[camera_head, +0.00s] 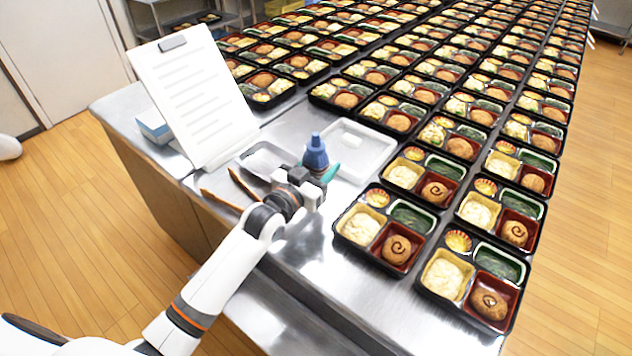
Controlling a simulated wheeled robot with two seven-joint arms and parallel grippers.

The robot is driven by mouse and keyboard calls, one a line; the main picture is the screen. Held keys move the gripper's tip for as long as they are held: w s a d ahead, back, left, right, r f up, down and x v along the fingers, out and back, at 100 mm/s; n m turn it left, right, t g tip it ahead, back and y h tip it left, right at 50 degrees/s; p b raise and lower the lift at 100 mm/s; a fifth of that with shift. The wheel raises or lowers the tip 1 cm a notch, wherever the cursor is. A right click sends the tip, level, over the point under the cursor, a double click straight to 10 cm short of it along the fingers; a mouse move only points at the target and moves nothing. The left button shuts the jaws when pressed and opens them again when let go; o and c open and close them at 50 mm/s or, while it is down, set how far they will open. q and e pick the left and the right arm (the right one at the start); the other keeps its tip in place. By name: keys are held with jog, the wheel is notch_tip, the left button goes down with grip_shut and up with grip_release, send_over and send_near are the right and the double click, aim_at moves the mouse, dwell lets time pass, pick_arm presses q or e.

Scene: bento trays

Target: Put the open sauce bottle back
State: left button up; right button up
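The sauce bottle (316,153) shows as a dark blue, upright top with a narrow nozzle, just beyond my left gripper (312,180). The gripper's fingers are around the bottle's lower part and appear closed on it; the gripper hides most of its body. A teal piece (331,172) shows at the right of the fingers; I cannot tell what it belongs to. The bottle is over the steel table, in front of a clear, shallow container (362,139). My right gripper is out of view.
Bento trays (374,262) fill the table's right and back; several nearby patties carry dark sauce swirls. A white clipboard sheet (187,92), a small clear tray (259,152), brown tongs (241,184) and a blue box (153,128) are at left. Bare steel lies in front.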

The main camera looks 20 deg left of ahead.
pick_arm(q)
jog(key=shift+f, duration=2.15)
jog(key=shift+a+f, duration=0.1)
jog(key=shift+f, duration=0.1)
jog(key=o, duration=0.6)
jog(key=shift+r, duration=0.1)
jog(key=shift+r, duration=0.15)
jog(key=b+v, duration=0.1)
jog(key=v, duration=1.1)
